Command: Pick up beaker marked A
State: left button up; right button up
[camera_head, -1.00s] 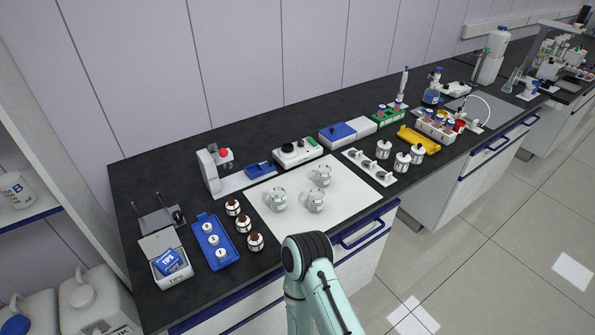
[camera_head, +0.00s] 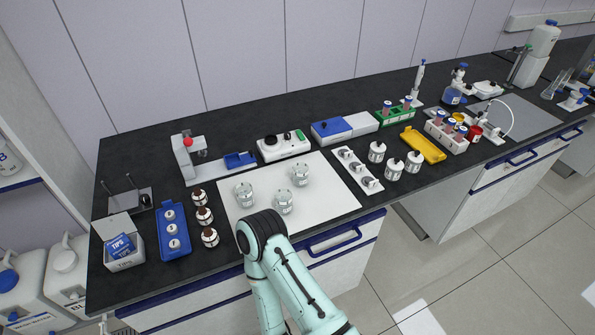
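Three clear glass beakers stand on a white mat (camera_head: 332,207) near the middle of the bench: a left one (camera_head: 244,194), a back right one (camera_head: 300,175) and a front one (camera_head: 284,202). Their marks are too small to read, so I cannot tell which is A. A pale green arm link of mine with a black joint rises from the bottom and covers the mat's front left edge. Neither of my grippers shows in this view.
Brown-capped bottles (camera_head: 204,215) and a blue tray (camera_head: 174,240) stand left of the mat. A tips box (camera_head: 122,246) is at the far left. White black-topped bottles (camera_head: 393,168) and a yellow tray (camera_head: 423,144) are to the right. Instruments (camera_head: 284,146) line the back.

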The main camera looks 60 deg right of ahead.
aim_at(300, 170)
jog(key=k+l+u, duration=0.4)
jog(key=k+l, duration=0.25)
jog(key=l, duration=0.15)
jog(key=k+l+u, duration=0.1)
jog(key=k+l, duration=0.65)
